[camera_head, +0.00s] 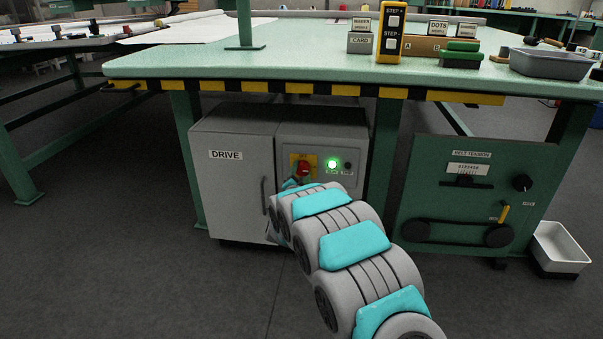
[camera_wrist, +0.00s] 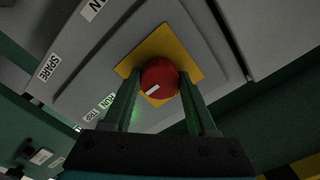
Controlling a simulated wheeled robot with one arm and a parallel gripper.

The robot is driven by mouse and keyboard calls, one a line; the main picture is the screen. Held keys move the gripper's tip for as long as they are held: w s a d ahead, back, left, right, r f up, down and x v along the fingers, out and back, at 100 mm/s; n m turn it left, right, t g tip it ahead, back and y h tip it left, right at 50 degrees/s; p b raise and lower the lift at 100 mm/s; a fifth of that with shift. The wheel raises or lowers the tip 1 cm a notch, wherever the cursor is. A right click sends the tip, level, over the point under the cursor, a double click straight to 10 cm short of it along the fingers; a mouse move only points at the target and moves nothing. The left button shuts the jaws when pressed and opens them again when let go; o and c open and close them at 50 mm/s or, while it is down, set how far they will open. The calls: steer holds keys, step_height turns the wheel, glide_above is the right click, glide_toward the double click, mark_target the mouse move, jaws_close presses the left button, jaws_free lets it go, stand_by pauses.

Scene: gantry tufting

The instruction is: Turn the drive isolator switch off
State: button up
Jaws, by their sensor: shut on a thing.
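The drive isolator switch is a red rotary knob (camera_wrist: 160,72) on a square yellow plate (camera_wrist: 187,50). In the head view the knob (camera_head: 303,168) is on the right part of the grey cabinet labelled DRIVE (camera_head: 232,172), under the table. A short white mark on the knob's face points to the lower left in the wrist view. My gripper (camera_wrist: 160,80) is shut on the knob, with one green finger on each side of it. In the head view my gripper (camera_head: 298,181) is small and partly hidden by my arm.
A green lamp (camera_head: 332,164) glows right of the switch, beside a dark one (camera_head: 348,166). A cabinet door handle (camera_head: 263,196) is left of my gripper. The green tabletop (camera_head: 235,66) overhangs above. A belt tension panel (camera_head: 468,200) and white bin (camera_head: 560,247) stand to the right.

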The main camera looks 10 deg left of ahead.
steer(key=c, duration=0.6)
steer(key=shift+c, duration=0.2)
steer(key=shift+p, duration=0.35)
steer(key=n+p, duration=0.2)
steer(key=n, duration=0.1)
steer(key=shift+d+r+p, duration=0.1)
steer(key=shift+r+p, duration=0.1)
steer(key=shift+p, duration=0.2)
steer(key=n+p, duration=0.4)
steer(key=n, duration=0.1)
steer(key=n+p, duration=0.3)
steer(key=n, duration=0.2)
steer(key=shift+f+n, duration=0.1)
steer(key=shift+n, duration=0.3)
steer(key=shift+n+p, duration=0.85)
steer(key=shift+n, duration=1.25)
